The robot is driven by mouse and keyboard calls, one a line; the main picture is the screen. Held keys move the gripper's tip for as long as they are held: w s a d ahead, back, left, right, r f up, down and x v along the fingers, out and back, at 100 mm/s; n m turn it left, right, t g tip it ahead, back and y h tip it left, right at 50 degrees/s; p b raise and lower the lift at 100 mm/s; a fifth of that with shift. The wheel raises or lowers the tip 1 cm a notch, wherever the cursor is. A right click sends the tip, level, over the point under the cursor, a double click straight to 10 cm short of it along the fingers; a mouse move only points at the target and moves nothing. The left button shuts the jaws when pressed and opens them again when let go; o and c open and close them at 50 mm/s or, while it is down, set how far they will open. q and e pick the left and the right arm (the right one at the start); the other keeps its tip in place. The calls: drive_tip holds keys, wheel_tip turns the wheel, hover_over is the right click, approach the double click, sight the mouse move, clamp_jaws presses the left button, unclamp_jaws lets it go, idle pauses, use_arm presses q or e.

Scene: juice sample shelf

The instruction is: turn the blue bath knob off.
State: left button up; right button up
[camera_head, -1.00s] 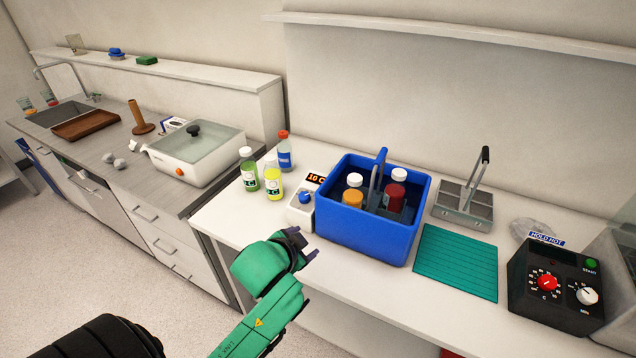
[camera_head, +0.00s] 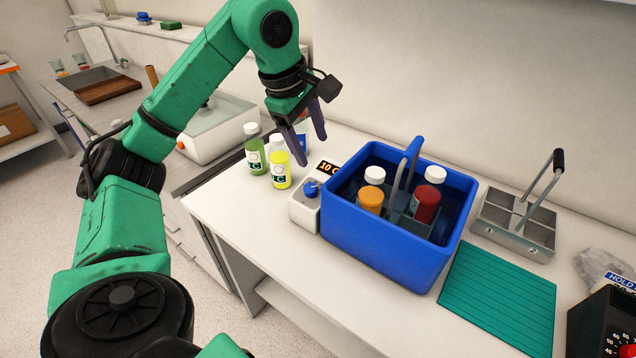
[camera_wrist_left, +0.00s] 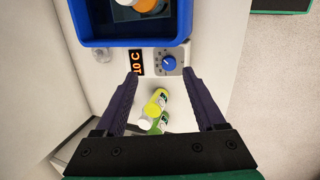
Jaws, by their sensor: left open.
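The blue knob (camera_head: 310,189) sits on the front of a white control box at the left side of the blue bath (camera_head: 385,249). The box's display (camera_head: 328,167) reads 10 C. In the left wrist view the knob (camera_wrist_left: 169,64) lies beyond the fingertips, with its white pointer line showing. My left gripper (camera_head: 309,145) points down above the bottles, up and left of the knob, apart from it. Its dark fingers are open and empty, and in the wrist view the fingers (camera_wrist_left: 164,79) spread to either side of the knob. My right gripper is not in view.
A green-labelled bottle (camera_head: 254,153) and a yellow one (camera_head: 279,168) stand left of the box, under the left gripper. Bottles stand inside the bath around its raised handle. A teal mat (camera_head: 497,295) and metal caddy (camera_head: 514,224) are at right. The counter front is clear.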

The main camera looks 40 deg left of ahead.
sight(309, 187)
use_arm(q)
drive_tip(key=shift+g+y, duration=0.3)
drive_tip(key=shift+y, duration=0.2)
drive_tip(key=a+b+x, duration=0.1)
drive_tip(key=x, duration=0.8)
drive_tip(key=s+a+b+x, duration=0.1)
drive_tip(key=x, duration=0.4)
drive_tip(key=shift+s+a+f+b, duration=0.1)
drive_tip(key=shift+a+f+b, duration=0.05)
drive_tip(key=shift+a+b, duration=0.15)
clamp_jaws()
drive_tip(key=shift+n, duration=0.3)
